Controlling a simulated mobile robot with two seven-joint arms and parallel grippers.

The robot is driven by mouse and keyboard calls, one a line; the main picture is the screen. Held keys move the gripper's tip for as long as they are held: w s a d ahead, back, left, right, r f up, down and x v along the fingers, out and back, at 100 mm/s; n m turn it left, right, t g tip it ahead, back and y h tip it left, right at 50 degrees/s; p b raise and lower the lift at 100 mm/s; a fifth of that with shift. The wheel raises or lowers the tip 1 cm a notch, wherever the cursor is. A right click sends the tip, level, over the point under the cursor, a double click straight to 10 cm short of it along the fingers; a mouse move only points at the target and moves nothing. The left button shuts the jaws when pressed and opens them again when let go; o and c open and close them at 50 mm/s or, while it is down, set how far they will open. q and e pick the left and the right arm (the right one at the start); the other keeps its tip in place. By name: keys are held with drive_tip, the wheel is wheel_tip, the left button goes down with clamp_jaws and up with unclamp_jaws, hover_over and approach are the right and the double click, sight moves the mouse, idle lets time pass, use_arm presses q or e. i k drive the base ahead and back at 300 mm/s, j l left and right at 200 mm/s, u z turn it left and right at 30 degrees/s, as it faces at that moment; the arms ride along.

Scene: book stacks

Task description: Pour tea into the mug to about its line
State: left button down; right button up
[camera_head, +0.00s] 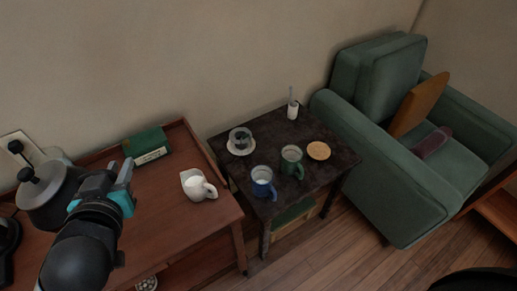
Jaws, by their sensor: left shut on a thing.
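My left gripper (118,176), with teal parts, is over the wooden desk at the left. It is shut at the right side of a grey teapot (48,196) with a black lid knob; the grip point itself is hidden by the gripper. A blue mug (262,184) and a green mug (291,163) stand upright on the dark side table (226,150), right of the gripper and apart from it. I cannot make out a fill line or the mugs' contents. My right gripper is out of view.
A white jug (197,186) and a green book (146,146) are on the desk (165,225). The side table also holds a glass cup on a saucer (240,149), a round coaster (318,151) and a white bottle (293,110). A green armchair (400,190) stands right.

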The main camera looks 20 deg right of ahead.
sight(292, 156)
drive_tip(key=l+z, duration=0.1)
drive_tip(key=l, duration=1.25)
drive_tip(key=l+z, duration=0.15)
drive_tip(key=l, duration=0.55)
drive_tip(key=i+l, duration=0.15)
drive_tip(key=l, duration=0.55)
drive_tip(key=l+z, duration=0.15)
drive_tip(key=l, duration=0.5)
drive_tip(key=i+l+z, duration=0.1)
drive_tip(key=l, duration=0.6)
drive_tip(key=i, duration=0.05)
